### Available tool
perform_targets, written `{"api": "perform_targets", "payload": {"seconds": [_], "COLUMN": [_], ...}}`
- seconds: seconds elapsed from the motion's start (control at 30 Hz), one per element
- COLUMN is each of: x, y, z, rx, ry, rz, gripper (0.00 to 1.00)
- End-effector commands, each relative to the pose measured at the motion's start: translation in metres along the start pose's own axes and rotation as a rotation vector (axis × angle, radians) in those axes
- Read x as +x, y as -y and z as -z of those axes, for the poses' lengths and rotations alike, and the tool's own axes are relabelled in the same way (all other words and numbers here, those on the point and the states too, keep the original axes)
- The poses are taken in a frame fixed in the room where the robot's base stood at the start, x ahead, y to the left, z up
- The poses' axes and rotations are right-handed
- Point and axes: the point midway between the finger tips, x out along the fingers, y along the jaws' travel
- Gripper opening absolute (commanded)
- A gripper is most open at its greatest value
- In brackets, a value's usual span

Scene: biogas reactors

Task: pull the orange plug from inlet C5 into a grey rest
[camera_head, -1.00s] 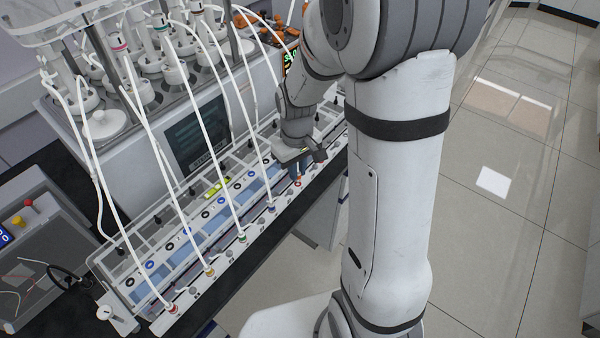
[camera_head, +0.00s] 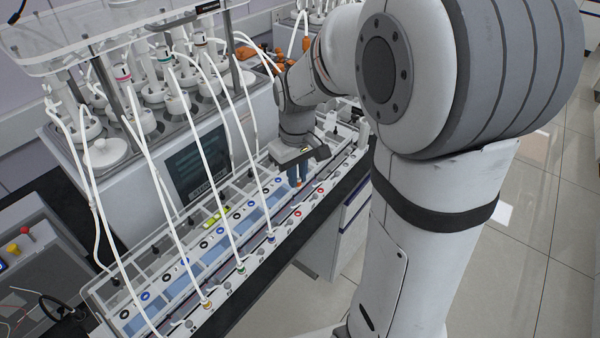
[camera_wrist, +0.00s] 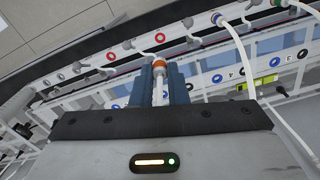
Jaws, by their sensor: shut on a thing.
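My gripper (camera_wrist: 160,76) is shut on the orange plug (camera_wrist: 160,63) in the wrist view, with one blue finger on each side. A pale, thin piece shows between the fingers below the orange ring. In the head view my gripper (camera_head: 298,174) points down over the long inlet rail (camera_head: 252,262), toward its far end. The plug is mostly hidden there by the fingers. I cannot tell whether its tip is inside an inlet or clear of it. The label C5 is not readable. Small grey rests (camera_head: 226,284) sit between the plugged inlets along the rail.
White hoses (camera_head: 226,178) rise from the rail to the reactors (camera_head: 168,92), left of my gripper. Other plugs include a green one (camera_head: 241,268) and a yellow one (camera_head: 207,305). A clear-walled rack with coloured rings lies behind the rail. Open floor is at the right.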

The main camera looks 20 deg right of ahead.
Motion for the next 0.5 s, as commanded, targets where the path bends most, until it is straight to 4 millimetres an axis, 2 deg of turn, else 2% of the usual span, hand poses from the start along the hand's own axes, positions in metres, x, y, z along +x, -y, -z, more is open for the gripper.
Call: {"api": "perform_targets", "payload": {"seconds": [0.5], "x": [-0.017], "y": [0.0], "z": [0.0], "rx": [0.0], "ry": [-0.001], "rz": [0.0], "gripper": [0.0]}}
